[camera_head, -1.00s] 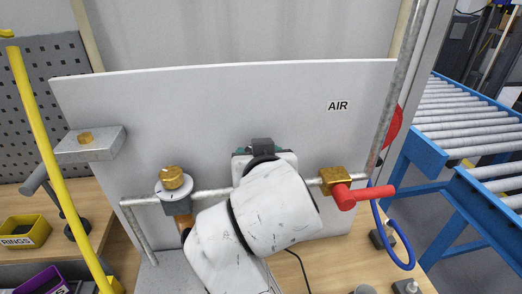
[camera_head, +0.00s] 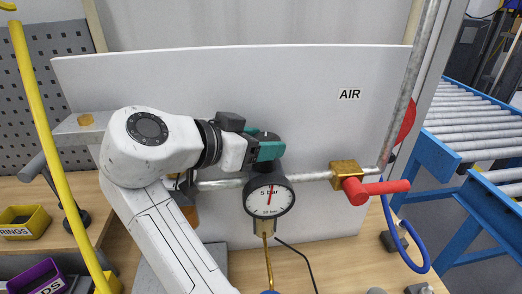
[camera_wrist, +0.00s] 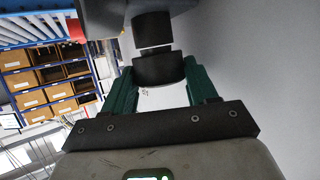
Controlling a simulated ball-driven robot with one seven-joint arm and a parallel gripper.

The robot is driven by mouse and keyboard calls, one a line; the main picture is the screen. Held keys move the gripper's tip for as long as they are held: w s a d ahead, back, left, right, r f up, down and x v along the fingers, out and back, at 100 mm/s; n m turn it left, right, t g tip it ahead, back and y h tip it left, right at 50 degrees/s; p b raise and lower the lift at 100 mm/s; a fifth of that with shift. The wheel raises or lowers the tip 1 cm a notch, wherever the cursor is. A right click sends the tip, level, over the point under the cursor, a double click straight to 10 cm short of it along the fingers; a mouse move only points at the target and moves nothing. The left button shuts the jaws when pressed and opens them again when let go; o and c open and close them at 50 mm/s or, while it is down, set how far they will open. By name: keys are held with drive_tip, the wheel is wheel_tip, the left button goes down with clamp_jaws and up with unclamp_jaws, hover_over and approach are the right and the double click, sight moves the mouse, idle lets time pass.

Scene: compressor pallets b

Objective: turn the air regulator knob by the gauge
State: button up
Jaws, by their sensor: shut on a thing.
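The air regulator knob is a dark ribbed cylinder (camera_wrist: 158,71) in the wrist view, between my two green fingers. My gripper (camera_head: 268,142) is shut on it, coming from the left in the head view, and its green fingers cover much of the knob. The round pressure gauge (camera_head: 270,201), with a white face, black rim and red needle, hangs just below the gripper. The needle points about straight up. The gripper also shows in the wrist view (camera_wrist: 159,66).
A red-handled valve (camera_head: 375,188) with a brass body (camera_head: 345,170) sits on the pipe right of the gauge. A white panel marked AIR (camera_head: 330,100) stands close behind. A yellow pole (camera_head: 52,150) stands at left. A blue hose (camera_head: 418,262) hangs at right.

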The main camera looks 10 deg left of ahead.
drive_tip(key=shift+w+a+f+m+g+h+b, duration=0.1)
drive_tip(key=shift+m+g+h+b, duration=0.5)
drive_tip(key=shift+m+g+h, duration=0.3)
drive_tip(key=o, duration=0.8)
